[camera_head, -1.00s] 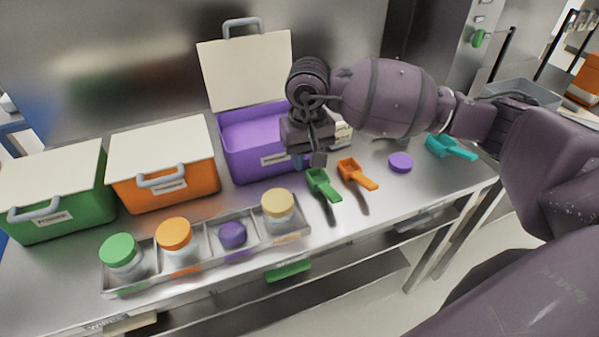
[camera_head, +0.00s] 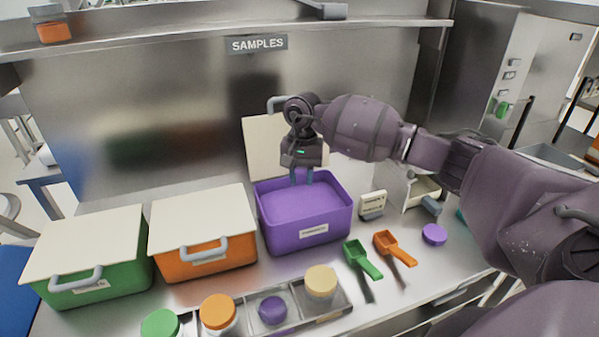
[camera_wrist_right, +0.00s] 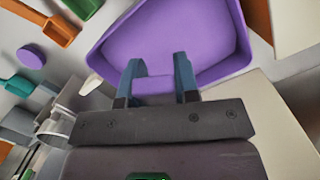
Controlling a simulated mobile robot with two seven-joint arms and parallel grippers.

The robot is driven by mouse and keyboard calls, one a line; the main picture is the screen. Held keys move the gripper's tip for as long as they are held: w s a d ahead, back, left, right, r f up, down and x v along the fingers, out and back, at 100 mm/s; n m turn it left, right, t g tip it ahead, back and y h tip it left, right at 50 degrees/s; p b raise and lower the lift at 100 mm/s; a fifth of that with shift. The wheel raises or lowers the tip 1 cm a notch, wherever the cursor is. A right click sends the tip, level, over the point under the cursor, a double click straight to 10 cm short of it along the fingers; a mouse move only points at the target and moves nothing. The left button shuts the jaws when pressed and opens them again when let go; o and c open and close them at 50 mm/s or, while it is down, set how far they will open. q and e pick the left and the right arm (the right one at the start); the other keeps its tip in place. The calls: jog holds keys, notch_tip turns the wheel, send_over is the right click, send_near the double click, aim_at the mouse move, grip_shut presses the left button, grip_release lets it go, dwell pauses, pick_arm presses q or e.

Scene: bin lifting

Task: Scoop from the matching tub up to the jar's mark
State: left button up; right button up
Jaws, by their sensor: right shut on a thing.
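The purple tub (camera_head: 273,223) stands open with a level purple fill, its cream lid (camera_head: 258,150) raised behind it. My right gripper (camera_head: 302,180) is over the back part of the tub, fingers pointing down. In the right wrist view, its two fingers (camera_wrist_right: 160,88) are shut on a purple piece, which looks like a scoop's handle; the rest of it does not stand out against the tub. The open jar with purple contents (camera_head: 272,310) sits in the tray in front; its mark cannot be made out. My left gripper is not in view.
Closed orange (camera_head: 205,262) and green (camera_head: 98,287) tubs stand to the left. Green (camera_head: 362,260) and orange (camera_head: 393,247) scoops and a purple lid (camera_head: 434,235) lie to the right. Green-, orange- and cream-lidded jars share the tray (camera_head: 338,308). A shelf (camera_head: 180,37) overhangs the back.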

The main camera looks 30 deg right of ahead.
jog(key=shift+g+y, duration=0.3)
jog(key=shift+w+d+f+b+x, duration=0.1)
jog(key=shift+w+d+b+x, duration=0.25)
jog(key=shift+b+x, duration=1.15)
jog(key=shift+w+d+f+b+x, duration=0.15)
jog(key=shift+w+b+x, duration=0.25)
jog(key=shift+x, duration=2.1)
jog(key=shift+w+d+f+b+x, duration=0.1)
jog(key=shift+w+d+b+x, duration=0.25)
jog(key=shift+b+x, duration=1.15)
jog(key=shift+s+a+f+p, duration=0.15)
jog(key=shift+f+p, duration=0.2)
jog(key=shift+p, duration=0.2)
